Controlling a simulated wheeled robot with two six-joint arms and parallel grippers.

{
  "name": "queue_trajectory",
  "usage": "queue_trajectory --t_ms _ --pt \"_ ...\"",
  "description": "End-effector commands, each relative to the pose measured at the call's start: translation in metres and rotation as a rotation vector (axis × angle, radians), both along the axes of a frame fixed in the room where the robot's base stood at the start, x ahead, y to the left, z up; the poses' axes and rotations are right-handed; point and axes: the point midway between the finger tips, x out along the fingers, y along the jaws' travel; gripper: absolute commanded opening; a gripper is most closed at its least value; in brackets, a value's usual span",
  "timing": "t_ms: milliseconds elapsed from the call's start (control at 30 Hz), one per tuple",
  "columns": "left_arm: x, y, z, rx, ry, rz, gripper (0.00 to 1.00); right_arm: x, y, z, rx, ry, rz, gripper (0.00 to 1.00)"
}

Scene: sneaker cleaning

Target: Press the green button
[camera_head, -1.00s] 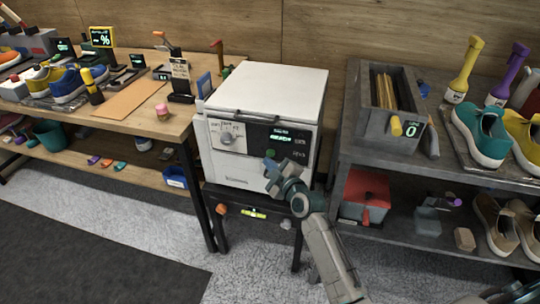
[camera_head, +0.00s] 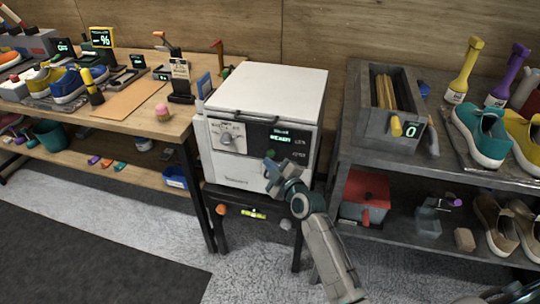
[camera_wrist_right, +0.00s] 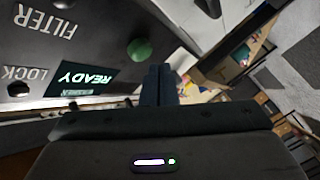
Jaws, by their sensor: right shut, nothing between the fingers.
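The green button (camera_wrist_right: 139,50) is a round knob on the machine's front, seen in the right wrist view beside a lit READY display (camera_wrist_right: 85,77). The white box-shaped machine (camera_head: 262,92) stands in the middle of the head view, with a dark panel on its front. My right gripper (camera_head: 270,168) is in front of that panel's lower edge. Its shut, empty fingers show in the wrist view (camera_wrist_right: 160,82), to the right of and below the green button, with a visible gap between them. My left gripper is not in view.
A grey dial (camera_head: 229,138) sits left of the panel. A wooden bench (camera_head: 60,108) with shoes stands at left. A grey shelf (camera_head: 400,178) with a grey bin (camera_head: 385,125) and shoes stands close at right. The carpet in front is clear.

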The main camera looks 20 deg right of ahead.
Motion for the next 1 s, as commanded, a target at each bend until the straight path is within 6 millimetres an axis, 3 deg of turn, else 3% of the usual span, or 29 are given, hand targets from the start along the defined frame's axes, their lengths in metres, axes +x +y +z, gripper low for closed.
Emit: queue_trajectory --t_ms 1000 --pt "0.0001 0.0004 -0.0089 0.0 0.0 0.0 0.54 0.0073 -0.005 -0.0003 -0.001 0.0 0.0 0.0"
